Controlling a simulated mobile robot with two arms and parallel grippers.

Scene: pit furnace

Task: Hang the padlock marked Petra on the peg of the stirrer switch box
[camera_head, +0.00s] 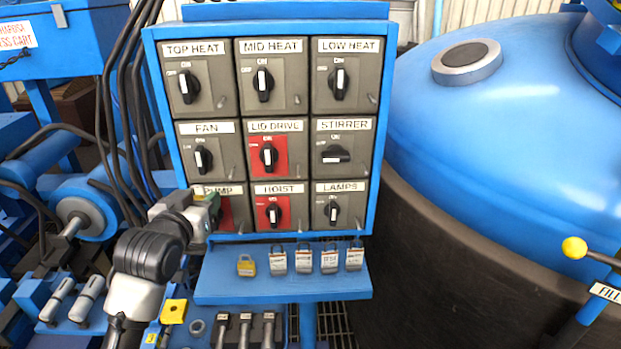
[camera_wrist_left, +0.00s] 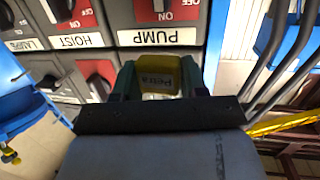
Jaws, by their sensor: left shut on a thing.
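My left gripper (camera_head: 210,199) is in front of the pump switch box, at the panel's lower left. It is shut on a yellow padlock marked Petra (camera_wrist_left: 157,80), whose label reads upside down in the left wrist view. In the head view only a small yellow bit of it shows; its shackle cannot be made out. The stirrer switch box (camera_head: 343,150) is grey, in the right column, middle row, up and right of the gripper. Its black handle lies sideways. My right gripper is not in view.
A blue shelf (camera_head: 285,288) below the panel holds another yellow padlock (camera_head: 246,265) and several white-labelled padlocks (camera_head: 304,262). Other switch boxes with protruding handles surround the stirrer box. A large blue vessel (camera_head: 500,130) stands at the right. Black cables (camera_head: 110,110) hang at the left.

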